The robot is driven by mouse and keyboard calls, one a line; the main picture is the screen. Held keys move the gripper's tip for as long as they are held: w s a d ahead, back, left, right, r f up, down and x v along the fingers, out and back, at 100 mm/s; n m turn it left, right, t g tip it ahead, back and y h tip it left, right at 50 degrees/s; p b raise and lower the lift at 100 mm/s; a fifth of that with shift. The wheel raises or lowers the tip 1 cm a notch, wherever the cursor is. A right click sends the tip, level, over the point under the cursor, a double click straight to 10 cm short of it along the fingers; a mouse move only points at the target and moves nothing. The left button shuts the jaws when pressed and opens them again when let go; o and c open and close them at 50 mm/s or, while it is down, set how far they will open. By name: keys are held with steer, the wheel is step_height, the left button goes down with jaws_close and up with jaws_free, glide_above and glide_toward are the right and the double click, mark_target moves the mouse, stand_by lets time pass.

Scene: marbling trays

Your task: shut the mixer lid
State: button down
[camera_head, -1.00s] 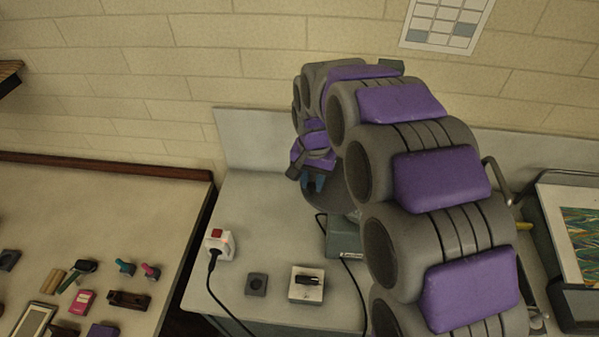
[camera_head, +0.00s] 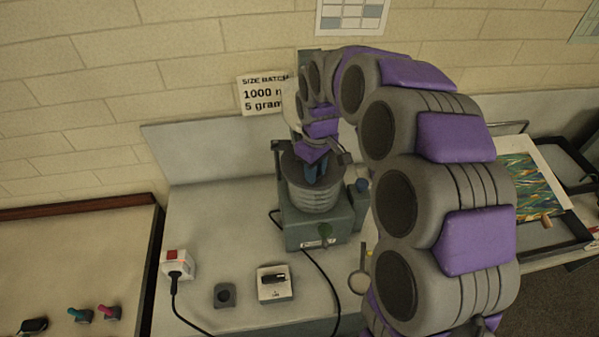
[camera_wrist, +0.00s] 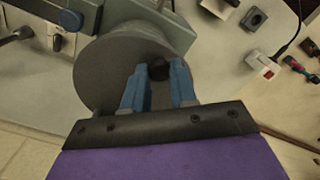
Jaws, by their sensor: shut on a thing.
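The mixer (camera_head: 300,232) is a grey-green machine on the bench in the head view, with a ribbed grey bowl (camera_head: 313,198). Its dark grey round lid (camera_head: 291,171) is over the bowl top and looks nearly level; I cannot tell if it is fully seated. In the wrist view the lid (camera_wrist: 105,75) is a large disc with a black knob (camera_wrist: 158,69). My gripper (camera_head: 318,174) is above the lid, and its blue fingers (camera_wrist: 159,66) are shut on the knob from both sides. My arm hides part of the mixer's right side.
A white switch box (camera_head: 178,264) with a red button and a black cable is at the front left. A small grey block (camera_head: 225,295) and a white switch plate (camera_head: 274,283) lie on the bench. A framed tray (camera_head: 552,240) with marbled paper is at right.

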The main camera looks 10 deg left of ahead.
steer(key=shift+w+d+n, duration=0.7)
steer(key=shift+w+d, duration=0.1)
steer(key=shift+w, duration=0.1)
steer(key=c, duration=1.3)
jaws_free()
steer(key=shift+w, duration=0.1)
steer(key=o, duration=0.4)
steer(key=shift+w+d, duration=0.1)
steer(key=shift+d, duration=0.1)
steer(key=shift+a, duration=0.1)
steer(key=shift+a+r, duration=0.1)
steer(key=shift+r, duration=0.4)
step_height(320, 180, up, 16)
steer(key=shift+r, duration=0.2)
